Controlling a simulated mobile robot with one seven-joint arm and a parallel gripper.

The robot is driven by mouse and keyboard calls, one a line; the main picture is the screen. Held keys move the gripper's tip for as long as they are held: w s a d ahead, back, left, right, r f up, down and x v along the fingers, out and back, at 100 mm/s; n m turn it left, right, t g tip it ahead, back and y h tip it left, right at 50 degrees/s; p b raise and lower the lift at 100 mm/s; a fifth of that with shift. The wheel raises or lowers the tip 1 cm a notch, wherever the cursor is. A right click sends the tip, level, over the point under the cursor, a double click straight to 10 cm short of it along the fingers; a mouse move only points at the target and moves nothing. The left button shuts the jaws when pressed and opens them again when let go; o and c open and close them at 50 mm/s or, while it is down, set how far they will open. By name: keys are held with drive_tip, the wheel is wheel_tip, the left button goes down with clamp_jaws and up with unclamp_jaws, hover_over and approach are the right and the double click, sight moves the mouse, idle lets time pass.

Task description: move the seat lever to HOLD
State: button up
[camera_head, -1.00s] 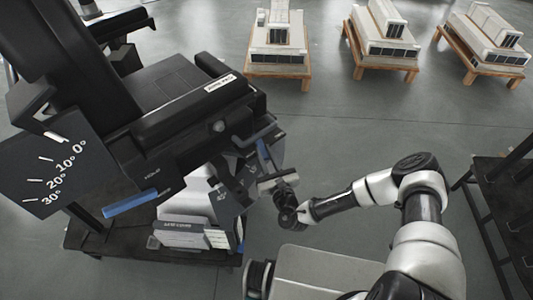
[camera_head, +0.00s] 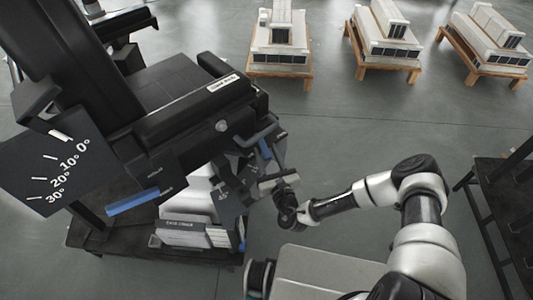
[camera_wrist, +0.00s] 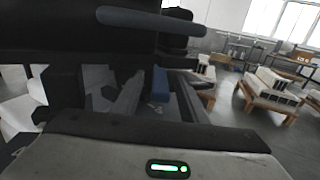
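A dark chair-like seat unit (camera_head: 175,110) stands at the left in the head view. A blue-gripped lever (camera_head: 132,202) sticks out from its near side, beside small lettering too small to read. Another blue handle (camera_head: 264,149) shows at the unit's right end, close to my gripper (camera_head: 277,183). I cannot tell which is the seat lever, and no HOLD mark is legible. My gripper is beside the dark brackets there; contact is unclear. In the wrist view a blue piece (camera_wrist: 160,84) stands ahead of the gripper body, and a blue-grey bar (camera_wrist: 150,22) crosses above.
White units on wooden stands (camera_head: 280,68) stand at the back. A dark rack (camera_head: 500,195) is at the right edge. The floor between is clear.

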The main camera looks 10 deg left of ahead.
drive_tip(key=p+v, duration=0.1)
drive_tip(key=v, duration=1.6)
drive_tip(key=shift+s+p, duration=0.25)
drive_tip(key=shift+p, duration=0.15)
drive_tip(key=shift+w+r, duration=0.1)
wheel_tip(320, 180, up, 23)
drive_tip(key=a+n+g+y+p, duration=0.1)
drive_tip(key=n+g+y+p, duration=0.3)
drive_tip(key=n+g+y, duration=0.8)
drive_tip(key=s+d+r+n+g+h+p, duration=0.2)
drive_tip(key=s+r+n+g+h, duration=0.6)
drive_tip(key=n, duration=0.4)
drive_tip(key=s+d+r+n+t+h+p, duration=0.1)
drive_tip(key=d+r+n+t+h+p, duration=0.1)
drive_tip(key=d+r+t+h, duration=0.3)
drive_tip(key=d+r+n+t+h+p, duration=0.3)
drive_tip(key=d+r+t+h, duration=0.2)
drive_tip(key=d+r, duration=0.8)
wheel_tip(320, 180, up, 6)
drive_tip(key=h, duration=0.3)
drive_tip(key=shift+s+d+n+h+p, duration=0.3)
drive_tip(key=shift+s+d, duration=0.05)
